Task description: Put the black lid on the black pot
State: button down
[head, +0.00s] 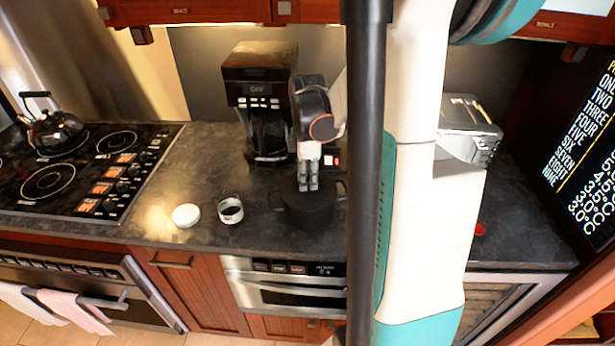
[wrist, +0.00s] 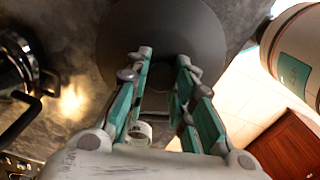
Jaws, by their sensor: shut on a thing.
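The black pot (head: 308,212) stands on the dark counter in the head view, with a handle out to each side. My gripper (head: 308,187) points down over it, fingers close together. In the wrist view the black lid (wrist: 160,35) is a wide dark disc beyond the fingertips. My gripper (wrist: 165,85) is shut on the lid, at its middle; the grip itself is partly hidden by the fingers. The lid is hard to tell from the pot in the head view. I cannot tell whether it touches the rim.
A coffee maker (head: 262,105) stands behind the pot. A white round lid (head: 186,215) and a small white jar (head: 230,210) are to its left. A kettle (head: 56,130) sits on the stove (head: 90,165). A toaster (head: 468,130) is at right.

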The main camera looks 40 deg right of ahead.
jog(key=shift+f, duration=0.15)
dwell(0.5)
jog(key=c, duration=0.8)
grip_release()
jog(key=shift+r+p, duration=2.3)
jog(key=shift+r, duration=1.25)
